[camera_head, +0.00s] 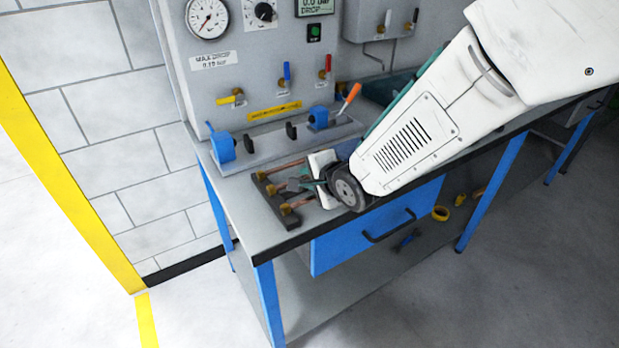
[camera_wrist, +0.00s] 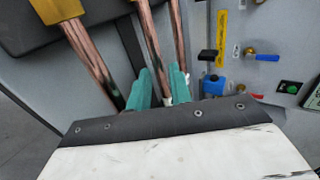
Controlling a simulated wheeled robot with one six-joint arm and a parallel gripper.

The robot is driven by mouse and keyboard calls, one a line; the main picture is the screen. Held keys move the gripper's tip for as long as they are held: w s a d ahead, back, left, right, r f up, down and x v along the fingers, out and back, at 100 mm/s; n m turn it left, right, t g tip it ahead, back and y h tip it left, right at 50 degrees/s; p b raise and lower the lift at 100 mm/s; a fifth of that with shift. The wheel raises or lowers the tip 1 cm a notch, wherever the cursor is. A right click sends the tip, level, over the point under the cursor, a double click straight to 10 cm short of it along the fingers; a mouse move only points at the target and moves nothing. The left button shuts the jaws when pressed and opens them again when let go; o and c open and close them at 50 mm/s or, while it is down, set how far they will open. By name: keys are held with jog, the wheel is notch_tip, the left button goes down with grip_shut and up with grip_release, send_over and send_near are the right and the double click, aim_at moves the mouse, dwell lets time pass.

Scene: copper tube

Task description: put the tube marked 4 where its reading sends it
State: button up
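Several copper tubes lie side by side with their brass ends at a dark rack (camera_head: 272,210) on the bench's near left. The wrist view shows a left tube (camera_wrist: 92,62), a middle tube (camera_wrist: 150,45) and a right tube (camera_wrist: 178,35). No number can be read on any of them. My gripper (camera_wrist: 160,84) has its two green fingers on either side of the middle tube, low down near that tube's pale end. Whether the fingers press on it cannot be told. In the head view my gripper (camera_head: 308,186) is over the rack's right side and partly hides the tubes.
Behind the rack is a test fixture with blue clamps (camera_head: 222,146) and an orange-handled lever (camera_head: 349,97). The grey panel (camera_head: 240,75) with a gauge (camera_head: 207,18) and valves rises behind. A blue drawer (camera_head: 375,228) hangs below the bench's front edge.

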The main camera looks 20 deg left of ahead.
jog(key=v, duration=1.2)
jog(key=s+d+r+n+h, duration=0.1)
jog(key=d+r+n+h, duration=0.2)
jog(key=d, duration=1)
jog(key=s+d+r+h, duration=0.2)
jog(key=d+r+h, duration=0.15)
jog(key=d, duration=1.05)
jog(key=s+d+n+g+h, duration=0.1)
jog(key=s+d+n+g, duration=0.1)
jog(key=s+d, duration=0.3)
jog(key=s+d+r+n+g+h, duration=0.1)
jog(key=s+d+n+g, duration=0.2)
jog(key=s, duration=0.9)
jog(key=shift+d+r+g, duration=0.3)
jog(key=shift+d+g, duration=0.2)
jog(key=shift+d, duration=0.7)
